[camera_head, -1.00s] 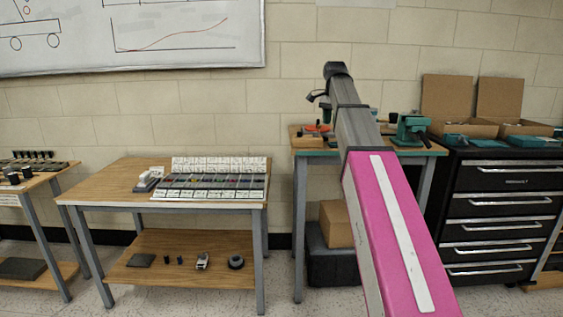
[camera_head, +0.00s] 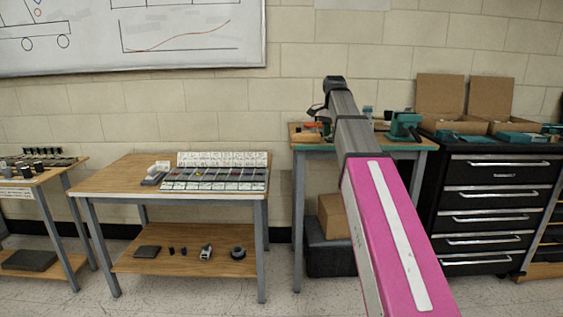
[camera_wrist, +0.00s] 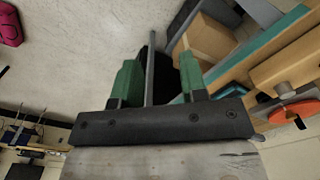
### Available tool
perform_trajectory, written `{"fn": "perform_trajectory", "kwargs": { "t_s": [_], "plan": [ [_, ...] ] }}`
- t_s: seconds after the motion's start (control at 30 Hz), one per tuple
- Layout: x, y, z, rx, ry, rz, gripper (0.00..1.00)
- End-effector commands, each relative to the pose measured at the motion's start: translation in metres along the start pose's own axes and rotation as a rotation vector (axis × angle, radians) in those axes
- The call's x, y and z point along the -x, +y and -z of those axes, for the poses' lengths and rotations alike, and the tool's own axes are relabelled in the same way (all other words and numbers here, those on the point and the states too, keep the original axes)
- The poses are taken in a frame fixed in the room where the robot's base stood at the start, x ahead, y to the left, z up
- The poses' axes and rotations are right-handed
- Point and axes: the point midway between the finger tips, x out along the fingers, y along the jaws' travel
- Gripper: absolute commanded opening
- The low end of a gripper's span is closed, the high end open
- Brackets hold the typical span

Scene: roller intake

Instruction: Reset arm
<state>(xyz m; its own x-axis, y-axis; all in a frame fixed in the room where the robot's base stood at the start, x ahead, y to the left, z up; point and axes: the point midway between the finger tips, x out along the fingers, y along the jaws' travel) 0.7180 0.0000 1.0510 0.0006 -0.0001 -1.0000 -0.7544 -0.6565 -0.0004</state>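My gripper shows in the wrist view (camera_wrist: 159,64), with two green fingers standing well apart. Nothing is held between them; a grey table leg shows behind the gap. In the head view my pink and grey arm reaches forward and slightly left toward the wall. Its dark far end (camera_head: 335,84) shows in front of the back workbench and wall. The fingers cannot be made out in the head view.
A wooden workbench (camera_head: 312,146) with tools stands ahead, a cardboard box (camera_head: 333,216) beneath. A black drawer cabinet (camera_head: 494,215) is right. A wooden table (camera_head: 118,184) with a sorting rack (camera_head: 215,172) is left. Floor between the left table and workbench is narrow.

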Motion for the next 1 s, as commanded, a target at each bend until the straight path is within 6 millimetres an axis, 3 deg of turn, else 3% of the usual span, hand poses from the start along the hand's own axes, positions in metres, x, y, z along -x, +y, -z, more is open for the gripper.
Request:
{"fn": "perform_trajectory", "kwargs": {
  "t_s": [0.27,0.67,1.0],
  "plan": [
    [-0.066,0.008,-0.007,0.085,-0.002,-0.002,0.39],
    [-0.222,0.042,-0.036,0.316,-0.002,-0.002,0.39],
    [-0.339,0.088,-0.076,0.522,-0.001,-0.001,0.39]
  ]
}}
